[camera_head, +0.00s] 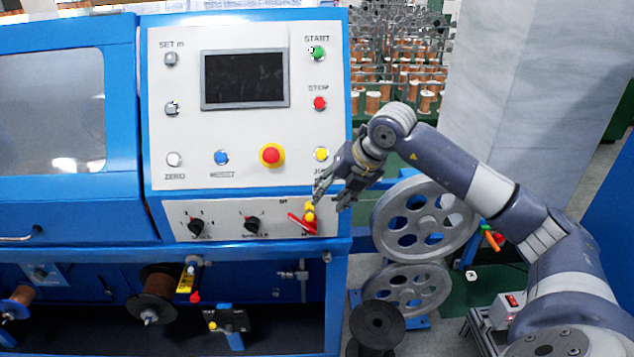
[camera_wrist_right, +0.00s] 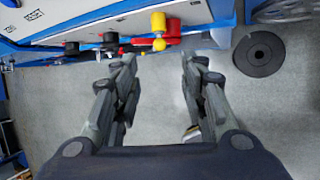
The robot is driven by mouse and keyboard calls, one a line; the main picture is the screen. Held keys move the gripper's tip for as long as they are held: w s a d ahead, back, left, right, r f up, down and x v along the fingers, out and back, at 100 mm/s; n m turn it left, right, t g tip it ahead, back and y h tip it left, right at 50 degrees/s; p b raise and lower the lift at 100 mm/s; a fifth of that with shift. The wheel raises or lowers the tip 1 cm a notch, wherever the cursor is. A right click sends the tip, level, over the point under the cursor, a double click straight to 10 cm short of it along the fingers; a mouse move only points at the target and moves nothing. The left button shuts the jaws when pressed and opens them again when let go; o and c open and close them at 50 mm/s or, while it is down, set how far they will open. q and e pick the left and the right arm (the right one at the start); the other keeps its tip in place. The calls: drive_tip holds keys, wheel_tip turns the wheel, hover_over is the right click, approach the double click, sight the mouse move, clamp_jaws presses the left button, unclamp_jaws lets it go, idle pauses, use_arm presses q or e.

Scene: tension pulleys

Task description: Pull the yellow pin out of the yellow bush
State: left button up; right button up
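A red switch handle (camera_head: 301,224) on the lower panel bears small yellow parts (camera_head: 309,211), one above the other. In the right wrist view they show as a yellow knob (camera_wrist_right: 158,21) with a smaller yellow piece (camera_wrist_right: 159,44) below it. I cannot tell for sure which is pin and which is bush. My right gripper (camera_head: 331,196) is close to the upper right of these yellow parts. In the wrist view the right gripper (camera_wrist_right: 155,62) is open and empty, with the yellow parts beyond its fingertips. My left gripper is not in view.
The control panel (camera_head: 190,115) with screen and buttons rises behind the gripper. Black rotary knobs (camera_head: 253,226) sit left of the red handle. Below are a copper spool (camera_head: 155,290) and a yellow part with red knob (camera_head: 187,281). Grey pulleys (camera_head: 425,217) stand to the right.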

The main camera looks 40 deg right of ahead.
drive_tip(key=p, duration=0.2)
approach(311, 216)
drive_tip(key=x, duration=0.3)
drive_tip(key=p+x, duration=0.1)
drive_tip(key=x, duration=0.3)
drive_tip(key=shift+w+f, duration=0.25)
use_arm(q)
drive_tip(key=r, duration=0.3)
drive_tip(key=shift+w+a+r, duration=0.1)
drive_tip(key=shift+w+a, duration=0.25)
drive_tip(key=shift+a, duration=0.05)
use_arm(e)
drive_tip(key=shift+w+f, duration=0.15)
drive_tip(key=shift+f, duration=0.2)
drive_tip(key=shift+c, duration=0.3)
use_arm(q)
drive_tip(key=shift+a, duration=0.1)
use_arm(e)
clamp_jaws()
